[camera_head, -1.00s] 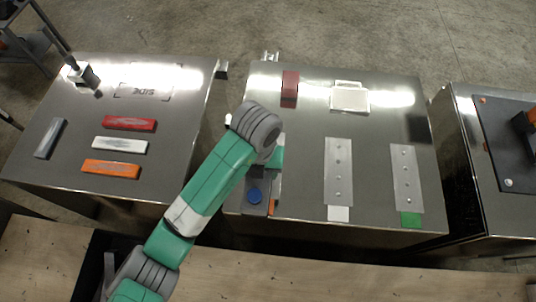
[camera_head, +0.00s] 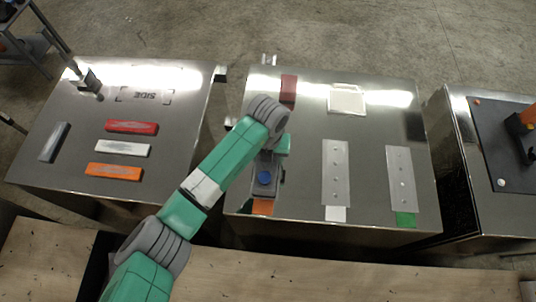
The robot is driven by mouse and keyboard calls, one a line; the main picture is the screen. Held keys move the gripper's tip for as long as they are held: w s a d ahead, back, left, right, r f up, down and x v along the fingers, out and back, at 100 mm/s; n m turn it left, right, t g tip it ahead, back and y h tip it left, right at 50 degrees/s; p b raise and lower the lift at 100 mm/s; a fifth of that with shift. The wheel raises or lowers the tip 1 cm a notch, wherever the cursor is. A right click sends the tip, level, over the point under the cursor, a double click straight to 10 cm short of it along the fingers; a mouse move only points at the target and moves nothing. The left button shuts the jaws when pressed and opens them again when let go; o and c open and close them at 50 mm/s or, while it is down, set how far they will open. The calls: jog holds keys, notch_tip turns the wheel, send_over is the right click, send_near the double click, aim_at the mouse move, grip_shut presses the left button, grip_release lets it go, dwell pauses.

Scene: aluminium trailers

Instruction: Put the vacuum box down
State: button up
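A grey, box-like piece with a round blue spot (camera_head: 264,178) shows at the end of my arm, over the left part of the middle metal table (camera_head: 300,210). It may be the vacuum box or part of my gripper; I cannot tell which. My arm covers the area above it, and my gripper's fingers cannot be made out. An orange card (camera_head: 263,207) lies on the table just in front of the grey piece, near the front edge. Whether the grey piece touches the table is unclear.
Two light plates with holes (camera_head: 335,172) (camera_head: 401,175) lie to the right, with a white card (camera_head: 335,214) and a green card (camera_head: 405,219). A red block (camera_head: 288,88) and a white tray (camera_head: 347,99) are behind. The left table holds coloured bars (camera_head: 131,127).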

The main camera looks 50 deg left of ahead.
jog(key=shift+f, duration=0.15)
jog(key=o, duration=1.6)
notch_tip(320, 180, up, 12)
jog(key=shift+r+b, duration=0.2)
jog(key=shift+b, duration=0.85)
jog(key=shift+w, duration=0.1)
